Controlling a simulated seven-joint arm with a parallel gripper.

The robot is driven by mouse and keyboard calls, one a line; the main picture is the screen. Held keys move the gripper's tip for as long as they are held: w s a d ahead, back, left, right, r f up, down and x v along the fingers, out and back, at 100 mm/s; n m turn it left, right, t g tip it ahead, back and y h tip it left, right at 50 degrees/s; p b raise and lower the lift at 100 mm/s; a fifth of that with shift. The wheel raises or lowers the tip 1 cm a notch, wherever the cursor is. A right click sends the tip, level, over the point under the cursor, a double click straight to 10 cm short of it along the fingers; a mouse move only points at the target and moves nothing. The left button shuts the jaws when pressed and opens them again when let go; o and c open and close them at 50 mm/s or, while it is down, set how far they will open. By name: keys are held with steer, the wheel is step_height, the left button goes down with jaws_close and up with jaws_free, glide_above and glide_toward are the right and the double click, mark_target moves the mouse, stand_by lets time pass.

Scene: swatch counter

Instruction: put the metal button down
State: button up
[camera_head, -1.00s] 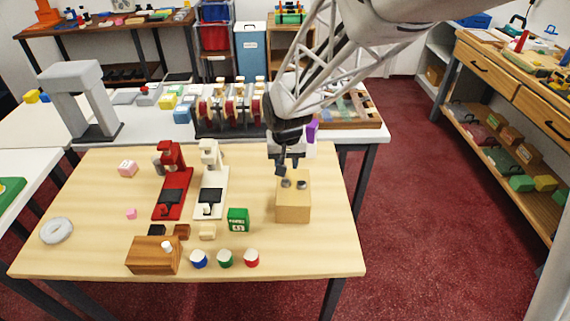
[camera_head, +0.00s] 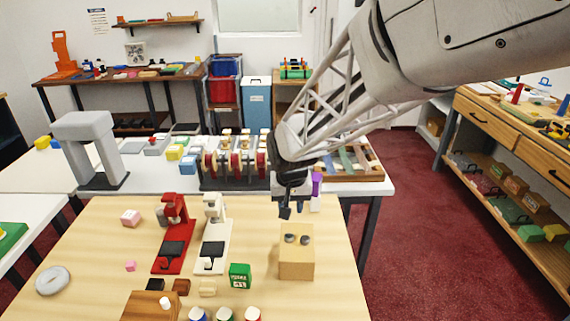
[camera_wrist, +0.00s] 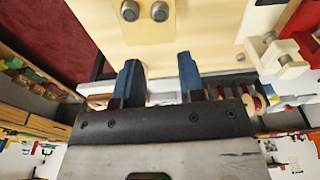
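Two round metal buttons, a left one (camera_head: 290,238) and a right one (camera_head: 304,240), rest on top of a light wooden block (camera_head: 297,265) at the right of the table. In the wrist view the two buttons (camera_wrist: 130,11) (camera_wrist: 160,12) sit apart from each other at the top edge. My gripper (camera_head: 285,213) is just behind and above the block, apart from the buttons. In the wrist view my gripper (camera_wrist: 159,68) has its two blue fingers spread, with nothing between them.
A white press (camera_head: 213,235) and a red press (camera_head: 174,235) stand left of the block. A green box (camera_head: 240,276) is near its left front. A rack of spools (camera_head: 235,170) stands on the white table behind. The wooden table's right front is clear.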

steer(key=s+d+r, duration=0.3)
steer(key=s+d, duration=0.2)
steer(key=s, duration=0.3)
steer(key=s+d+r, duration=0.4)
steer(key=s+d, duration=0.1)
steer(key=s, duration=0.4)
steer(key=s+d+r+t, duration=0.1)
steer(key=s+d+r, duration=0.2)
steer(key=s+d, duration=0.2)
steer(key=s, duration=0.3)
steer(key=shift+s+d+r, duration=0.2)
steer(key=shift+s+d, duration=0.1)
steer(key=shift+s, duration=0.1)
